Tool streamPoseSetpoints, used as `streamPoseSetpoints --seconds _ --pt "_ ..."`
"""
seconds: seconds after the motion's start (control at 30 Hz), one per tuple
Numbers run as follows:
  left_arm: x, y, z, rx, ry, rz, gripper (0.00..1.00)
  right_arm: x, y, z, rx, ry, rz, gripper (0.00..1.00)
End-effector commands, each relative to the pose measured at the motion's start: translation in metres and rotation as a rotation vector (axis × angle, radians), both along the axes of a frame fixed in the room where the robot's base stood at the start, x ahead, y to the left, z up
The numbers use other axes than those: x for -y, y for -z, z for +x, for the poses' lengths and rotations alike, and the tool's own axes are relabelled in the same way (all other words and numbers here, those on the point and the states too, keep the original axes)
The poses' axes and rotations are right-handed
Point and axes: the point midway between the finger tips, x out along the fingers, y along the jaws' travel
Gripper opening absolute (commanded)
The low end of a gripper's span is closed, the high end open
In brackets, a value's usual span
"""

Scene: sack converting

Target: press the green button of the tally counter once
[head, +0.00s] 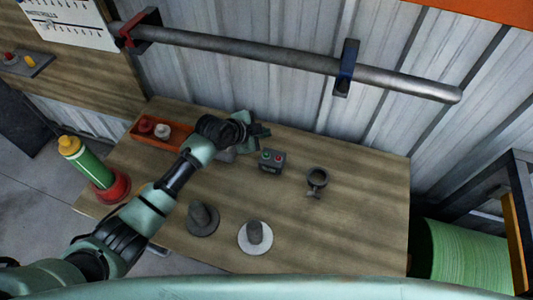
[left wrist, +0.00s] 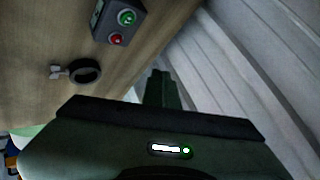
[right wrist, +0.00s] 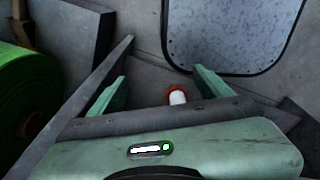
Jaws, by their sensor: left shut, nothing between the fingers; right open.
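The tally counter (head: 271,166) is a small dark grey box on the wooden table, with a green and a red button on top. In the left wrist view the green button (left wrist: 127,17) and red button (left wrist: 115,40) both show near the top edge. My left gripper (head: 262,131) is shut and empty, above the back of the table, behind the counter and apart from it. Its closed fingers (left wrist: 160,88) also show in the left wrist view. My right gripper (right wrist: 160,90) is open and empty, away from the table, and is outside the head view.
A ring-shaped clamp (head: 317,178) stands right of the counter. Two round bases with posts, one dark (head: 202,219) and one pale (head: 255,238), stand in front. An orange tray (head: 178,138) lies at the back left. A metal pipe (head: 300,60) runs along the wall.

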Motion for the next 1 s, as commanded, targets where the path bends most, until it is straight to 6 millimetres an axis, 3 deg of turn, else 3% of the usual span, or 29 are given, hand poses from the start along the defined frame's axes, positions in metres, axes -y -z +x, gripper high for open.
streamPoseSetpoints --seconds 0.27,0.7,1.0 --pt "0.0 0.025 0.0 -0.002 -0.001 0.0 0.0 0.007 0.022 0.001 0.002 -0.002 -0.008 0.79" --pt "0.0 0.083 0.0 -0.001 0.0 0.001 0.0 0.009 0.071 0.003 0.003 -0.003 -0.011 0.79" --pt "0.0 0.087 0.0 0.0 -0.001 -0.001 0.0 0.009 0.074 0.004 0.004 -0.003 -0.011 0.79"
